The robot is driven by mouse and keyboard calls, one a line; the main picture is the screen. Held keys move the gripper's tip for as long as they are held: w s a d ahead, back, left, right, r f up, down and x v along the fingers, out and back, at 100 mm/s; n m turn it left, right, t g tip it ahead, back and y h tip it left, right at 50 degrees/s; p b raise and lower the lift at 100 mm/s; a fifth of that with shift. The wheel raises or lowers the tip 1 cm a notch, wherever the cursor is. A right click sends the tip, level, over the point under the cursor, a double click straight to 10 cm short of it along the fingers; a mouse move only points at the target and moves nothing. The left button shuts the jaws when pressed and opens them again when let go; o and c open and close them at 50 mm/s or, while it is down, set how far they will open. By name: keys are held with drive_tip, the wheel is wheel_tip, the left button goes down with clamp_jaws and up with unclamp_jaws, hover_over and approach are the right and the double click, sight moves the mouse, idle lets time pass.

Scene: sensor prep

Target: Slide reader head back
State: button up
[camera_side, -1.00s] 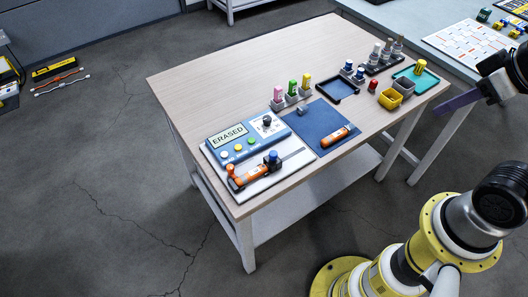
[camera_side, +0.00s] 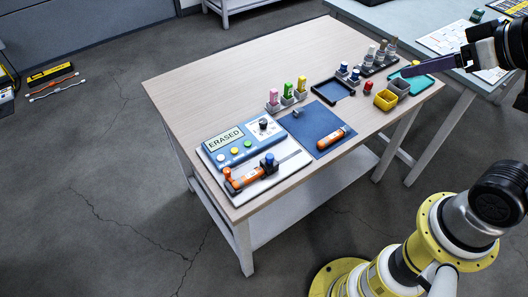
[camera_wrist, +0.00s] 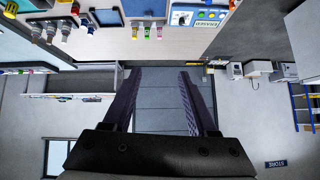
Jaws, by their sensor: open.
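The reader is a blue and white unit (camera_side: 222,161) at the table's near left, its screen showing "ERASED". Its reader head (camera_side: 268,163), a dark block with a blue knob, stands on the rail at the front. An orange sensor (camera_side: 246,178) lies along the rail, left of the head and apparently against it. My gripper (camera_side: 406,70) is at the far right, above the table's right end and well away from the reader. In the wrist view my gripper (camera_wrist: 157,72) shows two dark fingers spread apart with nothing between them. The reader shows partly at that view's top edge.
A blue mat (camera_side: 308,127) with another orange sensor (camera_side: 332,138) lies right of the reader. Behind are coloured bottles (camera_side: 287,93) and a dark tray (camera_side: 326,91). Yellow and grey bins (camera_side: 386,99) stand near the right edge. The table's left rear is clear.

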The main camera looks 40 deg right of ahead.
drive_tip(key=w+a+r+m+t, duration=0.1)
drive_tip(key=w+r+m+t, duration=0.1)
drive_tip(key=w+r+t, duration=0.65)
drive_tip(key=w+a+f+m, duration=0.1)
drive_tip(key=w+a+m, duration=0.15)
drive_tip(key=w, duration=1.15)
drive_tip(key=t+h, duration=0.2)
drive_tip(key=h, duration=0.1)
hover_over(269, 162)
drive_tip(key=w+d, duration=0.3)
drive_tip(key=d, duration=0.3)
wheel_tip(269, 162, down, 23)
drive_tip(key=s+a+f+n+g+y, duration=0.1)
drive_tip(key=s+a+f+n+y, duration=0.15)
drive_tip(key=s+f, duration=0.5)
drive_tip(key=s+a+f+n+g+y, duration=0.1)
drive_tip(key=s+f+n+y, duration=0.3)
drive_tip(key=f, duration=0.7)
drive_tip(key=shift+h, duration=0.55)
drive_tip(key=w, duration=0.4)
drive_tip(key=w+a, duration=0.1)
drive_tip(key=w, duration=0.3)
drive_tip(key=w+a, duration=0.1)
drive_tip(key=w, duration=0.3)
drive_tip(key=shift+w+r, duration=0.15)
drive_tip(key=shift+r, duration=0.1)
clamp_jaws()
